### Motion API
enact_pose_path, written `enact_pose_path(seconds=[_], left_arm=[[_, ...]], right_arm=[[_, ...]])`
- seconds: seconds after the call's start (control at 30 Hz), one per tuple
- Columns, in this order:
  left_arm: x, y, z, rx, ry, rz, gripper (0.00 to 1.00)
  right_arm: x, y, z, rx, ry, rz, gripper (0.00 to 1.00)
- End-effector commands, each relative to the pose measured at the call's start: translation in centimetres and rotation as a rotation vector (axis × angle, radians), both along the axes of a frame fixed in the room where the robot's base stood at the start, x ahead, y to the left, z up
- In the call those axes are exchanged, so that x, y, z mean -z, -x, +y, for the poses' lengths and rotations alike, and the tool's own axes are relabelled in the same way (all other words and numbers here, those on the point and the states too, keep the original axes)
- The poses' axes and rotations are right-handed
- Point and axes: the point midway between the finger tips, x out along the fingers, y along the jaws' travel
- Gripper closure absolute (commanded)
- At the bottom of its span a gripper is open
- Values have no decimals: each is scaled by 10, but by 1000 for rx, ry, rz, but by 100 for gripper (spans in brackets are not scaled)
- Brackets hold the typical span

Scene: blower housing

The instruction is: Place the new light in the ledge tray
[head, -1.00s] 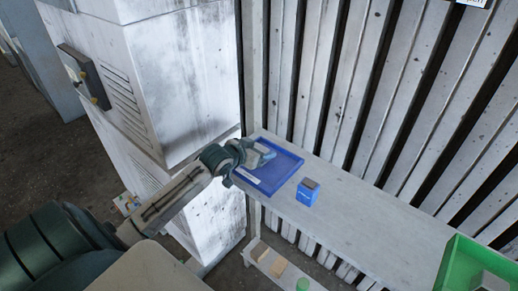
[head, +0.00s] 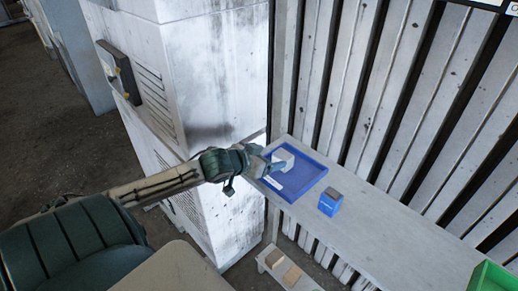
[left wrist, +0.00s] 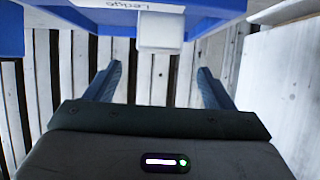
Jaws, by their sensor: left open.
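The ledge tray (head: 309,184) is a shallow blue tray with a white label, lying on the grey ledge. A small pale grey-white block, seemingly the new light (head: 284,156), is in the tray toward its left side. It also shows in the left wrist view (left wrist: 160,31), beyond and between the spread fingers. My left gripper (head: 268,165) is open at the tray's left edge, close to the block and apparently apart from it. The tray's labelled edge (left wrist: 105,14) shows at the top of the left wrist view. My right gripper is not in view.
A blue box with a grey top (head: 330,203) stands right of the tray. A green bin (head: 492,277) is at the lower right. Brown blocks (head: 292,274) sit on a lower shelf. A tall white cabinet (head: 205,75) stands left; a slatted wall backs the ledge.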

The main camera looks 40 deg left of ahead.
Motion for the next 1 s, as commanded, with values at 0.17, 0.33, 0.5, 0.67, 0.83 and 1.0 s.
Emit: enact_pose_path(seconds=[0.17,0.33,0.5,0.67,0.83,1.0], left_arm=[[-10,19,2,2,-6,5,24],[-15,30,2,2,-4,3,24],[-17,35,1,4,1,2,24],[-18,36,1,4,2,0,24],[-18,36,1,4,2,0,24],[-18,36,1,4,2,0,24]], right_arm=[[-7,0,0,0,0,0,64],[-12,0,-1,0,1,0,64],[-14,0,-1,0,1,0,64],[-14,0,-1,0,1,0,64],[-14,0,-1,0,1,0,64],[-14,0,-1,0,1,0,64]])
